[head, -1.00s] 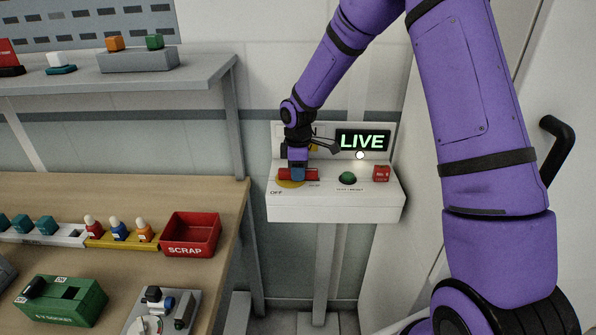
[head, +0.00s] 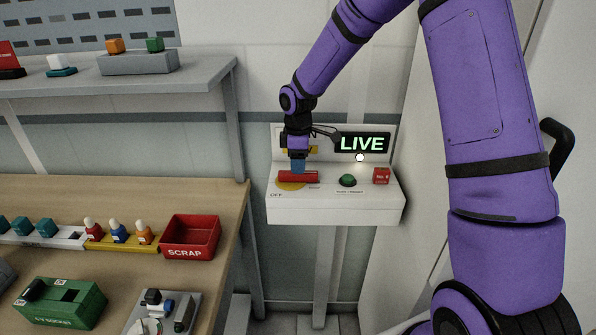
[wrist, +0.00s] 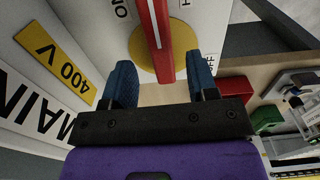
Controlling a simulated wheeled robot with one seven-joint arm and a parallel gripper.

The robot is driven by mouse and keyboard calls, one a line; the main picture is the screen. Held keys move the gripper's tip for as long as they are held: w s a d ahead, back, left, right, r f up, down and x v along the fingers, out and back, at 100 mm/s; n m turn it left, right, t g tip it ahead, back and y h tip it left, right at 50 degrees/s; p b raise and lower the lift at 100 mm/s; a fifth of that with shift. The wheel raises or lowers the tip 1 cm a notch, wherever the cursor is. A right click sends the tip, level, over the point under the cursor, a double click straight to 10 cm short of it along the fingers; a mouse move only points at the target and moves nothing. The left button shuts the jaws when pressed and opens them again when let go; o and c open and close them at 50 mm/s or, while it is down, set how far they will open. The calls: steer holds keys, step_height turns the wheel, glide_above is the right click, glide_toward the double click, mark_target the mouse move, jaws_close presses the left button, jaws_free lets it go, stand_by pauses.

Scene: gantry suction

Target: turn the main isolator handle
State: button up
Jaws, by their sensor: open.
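The isolator handle (head: 298,177) is a red bar on a yellow disc (head: 290,187), on top of a white box under a lit LIVE sign. The bar lies across the picture in the head view. The word OFF is printed at the box's front left. In the wrist view the handle (wrist: 156,45) carries a white line and runs between the two blue fingers, with a gap on each side. My gripper (wrist: 164,82) is open. In the head view my gripper (head: 298,166) is just above and behind the bar. I cannot tell its exact height over the bar.
A green button (head: 347,180) and a red block (head: 381,175) sit right of the handle on the same box (head: 335,208). The LIVE sign (head: 362,143) stands behind. A bench with a red SCRAP bin (head: 190,237) is at the left.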

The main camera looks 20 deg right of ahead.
step_height(320, 180, up, 7)
stand_by(0.3)
steer(key=shift+f, duration=0.1)
steer(key=s+d+r+m+t+h, duration=0.1)
steer(key=s+d+r+m+t, duration=0.15)
steer(key=s+r+m, duration=0.9)
steer(key=s+r+m+t, duration=0.1)
steer(key=s+r, duration=0.2)
steer(key=s, duration=0.9)
steer(key=s+d+r+m+t+y, duration=0.1)
steer(key=s+r, duration=0.2)
steer(key=s, duration=0.8)
steer(key=shift+s+d+t, duration=0.3)
steer(key=shift+s+t, duration=0.05)
steer(key=shift+r, duration=0.1)
